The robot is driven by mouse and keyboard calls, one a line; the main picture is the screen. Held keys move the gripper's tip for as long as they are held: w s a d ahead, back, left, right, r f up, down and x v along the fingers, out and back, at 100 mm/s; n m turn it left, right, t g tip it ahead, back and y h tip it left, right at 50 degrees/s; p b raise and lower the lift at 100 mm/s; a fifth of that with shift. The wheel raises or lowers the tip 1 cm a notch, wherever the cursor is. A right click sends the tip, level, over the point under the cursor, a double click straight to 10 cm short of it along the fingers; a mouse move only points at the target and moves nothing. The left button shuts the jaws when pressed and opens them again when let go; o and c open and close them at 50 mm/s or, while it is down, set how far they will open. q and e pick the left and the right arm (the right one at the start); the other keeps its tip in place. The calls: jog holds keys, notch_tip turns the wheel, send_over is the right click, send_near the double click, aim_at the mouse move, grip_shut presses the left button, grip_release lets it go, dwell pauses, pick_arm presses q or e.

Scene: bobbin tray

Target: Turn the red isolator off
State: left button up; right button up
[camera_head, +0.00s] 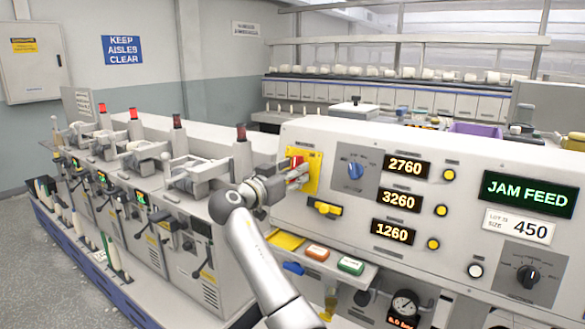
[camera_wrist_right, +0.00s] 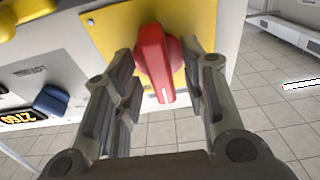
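The red isolator handle (camera_head: 296,161) sits on a yellow plate (camera_head: 314,167) at the left end of the sloping white control panel. My right gripper (camera_head: 298,176) is right at it and covers part of it in the head view. In the right wrist view the red handle (camera_wrist_right: 155,62) stands out from the yellow plate (camera_wrist_right: 108,32), with a white mark near its lower end. The fingers of my right gripper (camera_wrist_right: 160,75) are open, one on each side of the handle, with narrow gaps. My left gripper is not in view.
A blue knob (camera_head: 356,171) and several lit number displays are right of the isolator. A yellow latch-like part (camera_head: 325,208) is just below it. A shelf with orange and green buttons (camera_head: 350,265) juts out lower down. Bobbin machines (camera_head: 150,200) stand at left.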

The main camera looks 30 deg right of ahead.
jog(key=shift+d, duration=0.15)
jog(key=shift+c, duration=0.3)
grip_shut()
